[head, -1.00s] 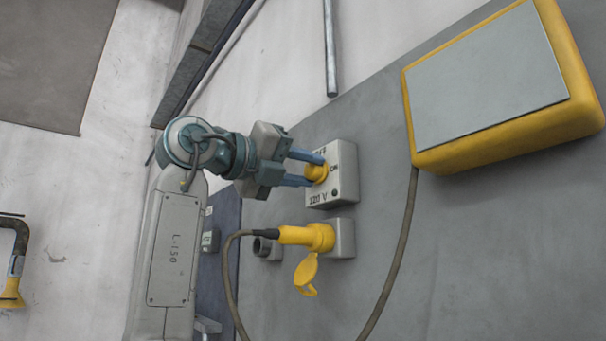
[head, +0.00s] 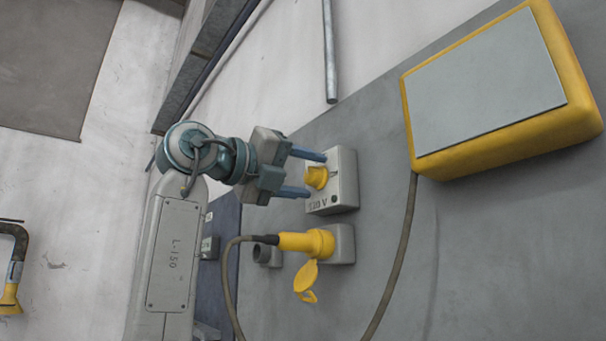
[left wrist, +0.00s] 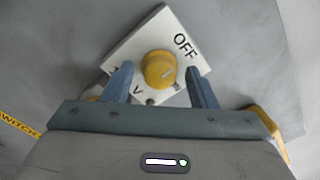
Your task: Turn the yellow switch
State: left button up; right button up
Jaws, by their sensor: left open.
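The yellow switch (head: 317,177) is a round knob on a pale box (head: 344,180) fixed to the grey panel. In the left wrist view the knob (left wrist: 158,70) has a pale mark on its face, and OFF is printed on the box beyond it. My left gripper (head: 318,174) is open, with one blue finger on each side of the knob. Gaps show between the fingers and the knob in the left wrist view. One finger covers part of the box's lettering in the head view. My right gripper is not in view.
A yellow plug (head: 306,242) with a hanging cap (head: 305,277) sits in a socket just below the switch box. Its cable (head: 232,290) hangs down. A yellow-edged box (head: 490,85) is at upper right, with a cable below it.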

aim_at(307, 177)
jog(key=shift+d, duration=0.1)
pick_arm(q)
jog(key=shift+s+a+f, duration=0.1)
jog(key=shift+s+a, duration=0.1)
jog(key=shift+a, duration=0.1)
jog(key=b+v, duration=0.1)
jog(key=v, duration=0.2)
jog(key=shift+f+b, duration=0.1)
jog(key=shift+b, duration=0.25)
jog(key=b+v, duration=0.2)
jog(key=v, duration=0.5)
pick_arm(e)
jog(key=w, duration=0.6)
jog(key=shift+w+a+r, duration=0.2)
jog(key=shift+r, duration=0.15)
